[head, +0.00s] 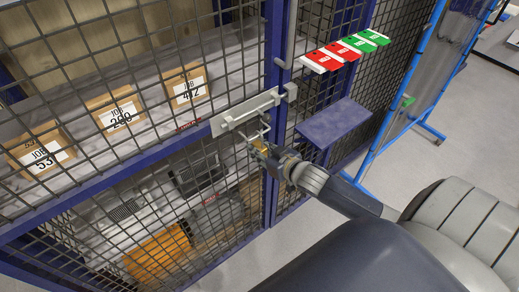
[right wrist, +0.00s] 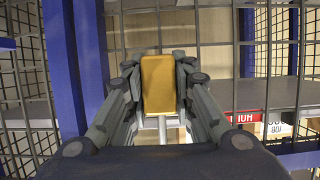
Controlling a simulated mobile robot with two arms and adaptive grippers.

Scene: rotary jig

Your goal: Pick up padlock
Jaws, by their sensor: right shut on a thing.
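The padlock (right wrist: 158,85) has a brass-yellow body and sits between the two fingers of my right gripper (right wrist: 159,92), which is shut on its sides. In the head view my right gripper (head: 268,153) is at the cage door, just below the grey latch bar (head: 250,110). There the padlock (head: 261,144) is small and partly hidden by the fingers. A pale metal shackle shows between it and the latch; I cannot tell whether it still passes through the latch. My left gripper is not in view.
A blue shelf (head: 335,122) juts out right of the gripper. Red and green tags (head: 345,51) hang above it. Boxes with job labels (head: 118,110) and an orange item (head: 157,252) are behind the mesh. Grey floor (head: 450,130) is open to the right.

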